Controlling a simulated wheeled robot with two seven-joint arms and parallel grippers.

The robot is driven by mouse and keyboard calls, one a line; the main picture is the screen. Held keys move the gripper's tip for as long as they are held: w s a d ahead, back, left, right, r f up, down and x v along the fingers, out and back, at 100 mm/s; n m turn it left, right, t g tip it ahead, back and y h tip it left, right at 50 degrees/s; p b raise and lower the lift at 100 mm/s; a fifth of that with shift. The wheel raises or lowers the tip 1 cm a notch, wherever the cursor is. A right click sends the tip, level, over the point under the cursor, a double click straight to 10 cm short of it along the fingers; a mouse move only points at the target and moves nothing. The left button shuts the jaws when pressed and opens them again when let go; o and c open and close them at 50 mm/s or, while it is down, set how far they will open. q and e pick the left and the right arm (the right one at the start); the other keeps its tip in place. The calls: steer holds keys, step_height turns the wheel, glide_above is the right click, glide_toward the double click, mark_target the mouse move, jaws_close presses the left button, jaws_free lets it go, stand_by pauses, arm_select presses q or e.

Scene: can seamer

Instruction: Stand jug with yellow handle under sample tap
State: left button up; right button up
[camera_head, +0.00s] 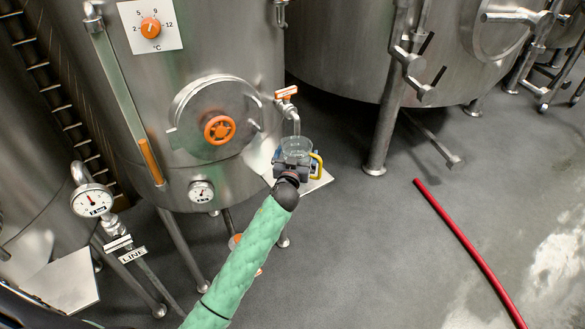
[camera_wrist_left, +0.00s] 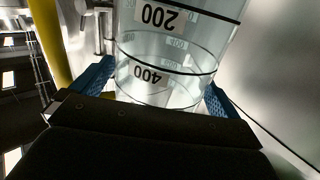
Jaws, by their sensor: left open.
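The clear jug (camera_head: 297,147) with the yellow handle (camera_head: 317,166) is upright under the spout of the sample tap (camera_head: 295,122). The tap has an orange lever (camera_head: 286,92). The handle points right in the head view. The jug's bottom is hidden behind my gripper, so I cannot tell whether it rests on the plate. My left gripper (camera_head: 289,170) is open, with its blue fingers on either side of the jug. In the left wrist view the jug (camera_wrist_left: 165,50) shows its 200 and 400 marks upside down between the fingers, with the yellow handle (camera_wrist_left: 48,40) at left.
A pale metal plate (camera_head: 315,183) sits under the tap. The steel tank (camera_head: 240,60) with an orange-knobbed hatch (camera_head: 219,128) stands close at left. A leg (camera_head: 385,130) of another tank is to the right. A red hose (camera_head: 468,250) lies on open floor.

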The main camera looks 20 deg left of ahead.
arm_select(q)
steer(key=shift+s+f, duration=0.1)
steer(key=shift+s, duration=0.3)
steer(key=s+d+b, duration=0.1)
steer(key=s+b, duration=0.3)
steer(key=s, duration=0.7)
steer(key=s+f+m+g, duration=0.1)
steer(key=s+f+g, duration=0.25)
steer(key=f, duration=0.85)
steer(key=s+d+f+g+h, duration=0.15)
steer(key=s+f, duration=0.25)
steer(key=f, duration=0.7)
steer(key=s+f+m+g, duration=0.1)
steer(key=s+f+g, duration=0.2)
steer(key=f, duration=0.9)
steer(key=s+d+f+m+g+h, duration=0.1)
steer(key=s+f+g, duration=0.7)
steer(key=s+f, duration=1.8)
steer(key=s, duration=0.4)
steer(key=shift+s+d+f+m, duration=0.25)
steer(key=shift+d+f+m, duration=0.05)
steer(key=shift+d+f, duration=0.1)
arm_select(e)
steer(key=w+a+r, duration=0.3)
steer(key=w+r, duration=0.1)
steer(key=r, duration=0.3)
steer(key=shift+a+r, duration=0.25)
steer(key=shift+a, duration=0.05)
steer(key=shift+w+a, duration=0.1)
